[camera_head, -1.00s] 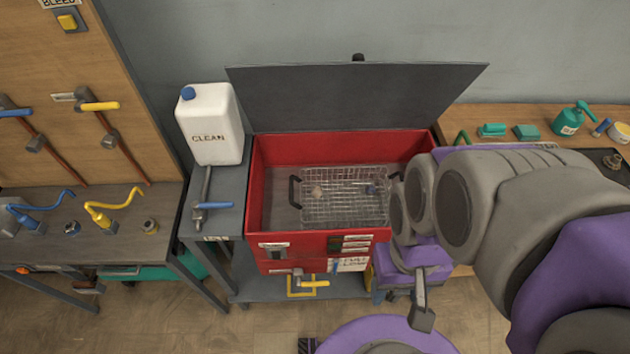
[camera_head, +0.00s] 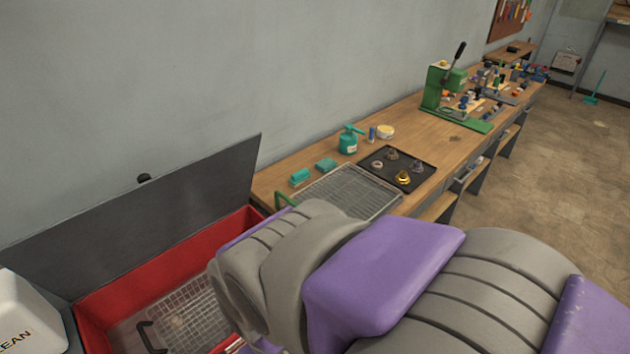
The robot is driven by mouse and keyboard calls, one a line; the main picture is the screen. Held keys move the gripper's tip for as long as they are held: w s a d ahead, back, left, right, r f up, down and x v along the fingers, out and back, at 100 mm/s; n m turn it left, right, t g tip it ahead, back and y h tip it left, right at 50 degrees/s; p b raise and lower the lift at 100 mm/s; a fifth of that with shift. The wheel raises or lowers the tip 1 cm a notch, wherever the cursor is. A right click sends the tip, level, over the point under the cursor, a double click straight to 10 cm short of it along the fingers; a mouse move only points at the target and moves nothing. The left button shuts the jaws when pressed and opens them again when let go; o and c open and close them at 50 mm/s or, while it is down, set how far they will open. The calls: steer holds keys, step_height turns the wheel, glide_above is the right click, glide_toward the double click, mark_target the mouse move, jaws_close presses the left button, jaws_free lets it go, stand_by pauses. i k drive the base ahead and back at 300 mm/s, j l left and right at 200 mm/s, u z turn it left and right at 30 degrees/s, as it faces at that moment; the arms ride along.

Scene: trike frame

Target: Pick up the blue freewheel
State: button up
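I cannot pick out a blue freewheel in this view. The red washer tub (camera_head: 95,312) at the lower left holds a wire basket (camera_head: 195,310). A small pale round part (camera_head: 178,321) shows faintly in the basket. My grey and purple arm hides the basket's right side. A black tray (camera_head: 425,178) on the wooden bench holds several small ring-shaped parts, among them a gold one (camera_head: 403,178) and a dark grey one (camera_head: 391,154); none looks clearly blue. My gripper is not in view.
The tub's grey lid (camera_head: 150,220) stands open against the wall. A white jug (camera_head: 25,318) is at the lower left. Open floor lies at the right.

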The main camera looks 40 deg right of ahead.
mark_target(416, 167)
steer(key=z, duration=2.15)
steer(key=i+u, duration=0.1)
steer(key=u, duration=0.75)
steer(key=i+l+u, duration=0.3)
steer(key=l, duration=0.15)
steer(key=l+u, duration=0.25)
steer(key=l, duration=0.25)
steer(key=i+l+u, duration=0.15)
steer(key=l+u, duration=0.15)
steer(key=l, duration=0.25)
steer(key=l+u, duration=0.3)
steer(key=l, duration=0.25)
steer(key=i+l, duration=0.1)
steer(key=l, duration=0.95)
steer(key=i, duration=0.05)
